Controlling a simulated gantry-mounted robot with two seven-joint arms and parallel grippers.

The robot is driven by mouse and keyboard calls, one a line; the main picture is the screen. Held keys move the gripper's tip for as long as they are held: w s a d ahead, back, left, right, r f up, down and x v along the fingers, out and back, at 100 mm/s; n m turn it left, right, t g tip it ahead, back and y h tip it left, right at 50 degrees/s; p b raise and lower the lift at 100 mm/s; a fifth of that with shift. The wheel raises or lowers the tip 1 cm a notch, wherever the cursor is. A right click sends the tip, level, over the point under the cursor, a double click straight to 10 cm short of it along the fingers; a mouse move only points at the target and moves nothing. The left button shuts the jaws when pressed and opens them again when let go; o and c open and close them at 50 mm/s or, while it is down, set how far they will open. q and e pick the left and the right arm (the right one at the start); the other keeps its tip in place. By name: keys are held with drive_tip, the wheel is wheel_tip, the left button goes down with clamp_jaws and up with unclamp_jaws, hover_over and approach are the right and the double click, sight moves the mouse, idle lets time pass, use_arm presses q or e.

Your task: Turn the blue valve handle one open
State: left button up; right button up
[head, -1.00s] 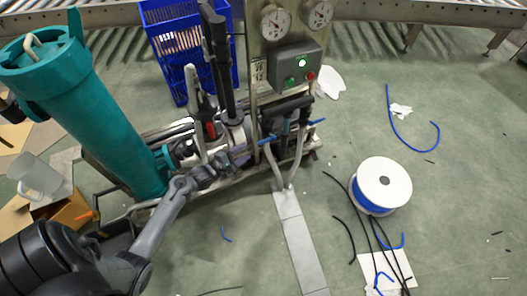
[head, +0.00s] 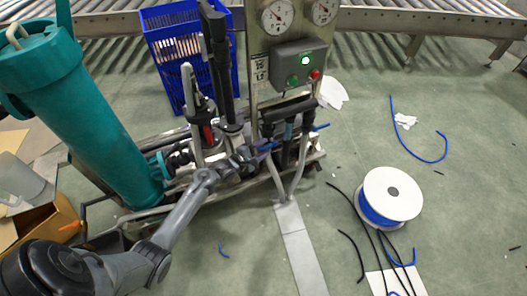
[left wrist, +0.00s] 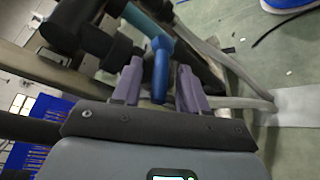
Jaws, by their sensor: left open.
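The near blue valve handle (head: 267,146) sits on the black pipework at the front of the machine. In the left wrist view, the blue handle (left wrist: 161,70) points toward my palm. My left gripper (head: 257,151) is right at this handle. In the left wrist view, its two purple-grey fingers (left wrist: 159,88) stand apart, one on each side of the handle. A second blue handle (head: 320,127) is farther right on the pipework. My right gripper is not in view.
A gauge panel with a button box (head: 297,65) rises behind the handles. Dark upright levers (head: 216,60) and a teal cylinder (head: 100,120) stand to the left. Grey hoses (head: 299,170) run down in front. A white spool (head: 390,195) lies on open floor at right.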

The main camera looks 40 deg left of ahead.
use_arm(q)
drive_tip(key=shift+w, duration=0.3)
clamp_jaws()
idle(0.3)
